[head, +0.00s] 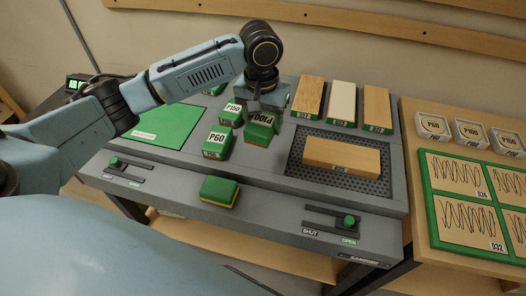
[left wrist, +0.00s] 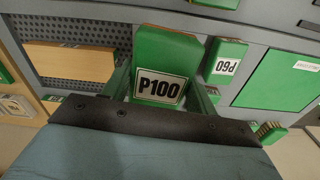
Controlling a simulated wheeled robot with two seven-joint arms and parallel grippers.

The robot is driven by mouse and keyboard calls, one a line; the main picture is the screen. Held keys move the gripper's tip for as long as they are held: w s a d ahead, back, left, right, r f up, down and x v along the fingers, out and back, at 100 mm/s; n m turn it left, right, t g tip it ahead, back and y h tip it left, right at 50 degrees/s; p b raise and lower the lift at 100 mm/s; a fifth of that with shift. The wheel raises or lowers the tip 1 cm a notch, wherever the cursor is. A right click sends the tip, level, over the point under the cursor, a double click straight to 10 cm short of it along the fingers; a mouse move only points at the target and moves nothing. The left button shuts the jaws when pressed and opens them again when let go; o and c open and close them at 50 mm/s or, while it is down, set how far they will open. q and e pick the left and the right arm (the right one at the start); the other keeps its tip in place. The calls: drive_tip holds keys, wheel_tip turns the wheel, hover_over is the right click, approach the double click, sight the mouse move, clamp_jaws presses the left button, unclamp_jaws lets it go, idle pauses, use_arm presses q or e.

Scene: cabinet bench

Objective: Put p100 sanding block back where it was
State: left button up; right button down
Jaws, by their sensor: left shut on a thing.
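The P100 sanding block (head: 259,132) is green with a white P100 label and a reddish lower edge. My left gripper (head: 264,108) is shut on it from above. In the left wrist view the P100 block (left wrist: 168,52) sits between the two fingers of the left gripper (left wrist: 163,97), label facing the camera. It is over the grey bench, right of the P60 block (head: 217,143) and P150 block (head: 233,112). I cannot tell whether it touches the bench top. My right gripper is not in view.
A wooden board (head: 341,155) lies on the perforated panel (head: 376,186), right of the gripper. A green mat (head: 165,126) lies left. An unlabelled green-yellow block (head: 219,190) and a slider with green knob (head: 348,221) are at the front.

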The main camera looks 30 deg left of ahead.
use_arm(q)
drive_tip(key=w+a+f+n, duration=0.1)
drive_tip(key=a+f, duration=0.3)
drive_tip(key=a, duration=0.1)
hover_over(251, 155)
wheel_tip(251, 155, down, 4)
drive_tip(key=shift+f, duration=0.2)
drive_tip(key=shift+f+b, duration=0.35)
drive_tip(key=shift+f, duration=2)
drive_tip(key=o, duration=0.5)
drive_tip(key=shift+f, duration=0.1)
drive_tip(key=o, duration=0.4)
drive_tip(key=shift+o, duration=0.2)
